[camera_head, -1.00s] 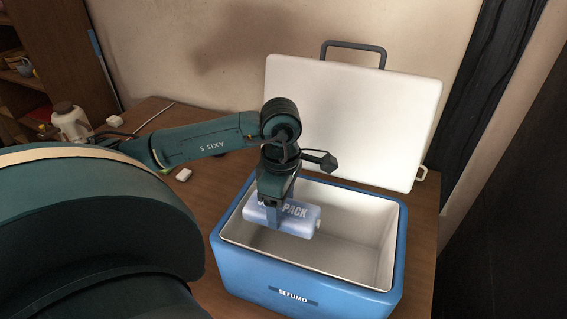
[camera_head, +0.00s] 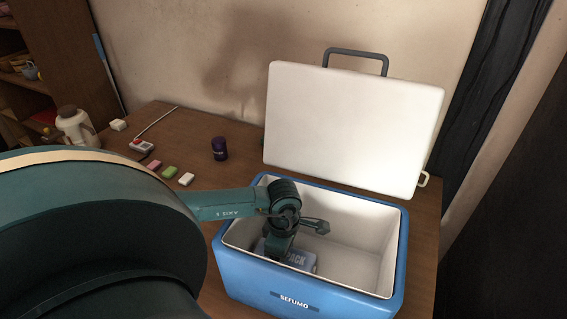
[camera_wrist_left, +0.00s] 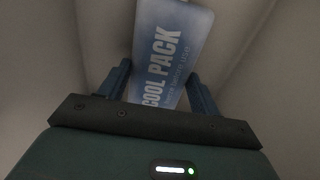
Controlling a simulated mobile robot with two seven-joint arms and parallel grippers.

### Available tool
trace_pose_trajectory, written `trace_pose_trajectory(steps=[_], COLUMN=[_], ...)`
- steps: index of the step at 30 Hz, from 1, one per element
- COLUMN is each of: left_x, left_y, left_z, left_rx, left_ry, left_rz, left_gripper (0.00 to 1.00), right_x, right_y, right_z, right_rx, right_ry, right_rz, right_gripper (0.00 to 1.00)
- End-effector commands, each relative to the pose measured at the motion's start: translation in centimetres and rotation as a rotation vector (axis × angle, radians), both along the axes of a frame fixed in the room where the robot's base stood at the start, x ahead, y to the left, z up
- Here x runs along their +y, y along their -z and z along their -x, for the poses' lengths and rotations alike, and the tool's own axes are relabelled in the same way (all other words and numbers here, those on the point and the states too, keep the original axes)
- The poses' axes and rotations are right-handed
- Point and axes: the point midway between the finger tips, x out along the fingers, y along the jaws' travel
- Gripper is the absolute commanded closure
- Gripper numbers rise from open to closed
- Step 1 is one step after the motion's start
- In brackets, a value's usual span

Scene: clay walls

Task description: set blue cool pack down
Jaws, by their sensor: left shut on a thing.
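The blue cool pack (camera_head: 300,260) is inside the blue cooler box (camera_head: 398,250), low in its left half. Its printed face shows in the left wrist view (camera_wrist_left: 168,50). My left gripper (camera_head: 277,256) reaches down into the box and is shut on the pack, with one finger on each side of it. The arm hides part of the pack in the head view. I cannot tell whether the pack touches the box floor. My right gripper is in neither view.
The cooler's white lid (camera_head: 352,125) stands open behind the box. A purple jar (camera_head: 220,148), small blocks (camera_head: 169,172) and a white jug (camera_head: 75,127) stand left on the wooden table (camera_head: 150,115). The right half of the box is empty.

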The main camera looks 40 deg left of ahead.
Motion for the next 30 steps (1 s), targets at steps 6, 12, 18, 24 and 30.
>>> trace_pose_trajectory(steps=[6,12,18,24,30], left_x=[0.0,0.0,0.0,0.0,0.1], left_y=[0.0,0.2,0.2,0.1,-1.7], left_z=[-0.1,0.0,0.0,0.0,-0.2], left_rx=[-0.002,0.0,0.0,0.0,-0.005], left_ry=[0.0,0.0,0.0,-0.001,0.0], left_rz=[0.0,0.0,0.0,0.0,-0.002], left_gripper=[0.69,0.28,0.15,0.15,0.15], right_x=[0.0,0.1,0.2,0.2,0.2], right_y=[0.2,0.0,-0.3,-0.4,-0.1], right_z=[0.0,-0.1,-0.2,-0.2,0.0], right_rx=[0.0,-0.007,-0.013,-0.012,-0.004], right_ry=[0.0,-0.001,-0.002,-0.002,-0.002], right_rz=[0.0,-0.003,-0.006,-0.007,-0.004], right_gripper=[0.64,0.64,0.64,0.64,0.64])
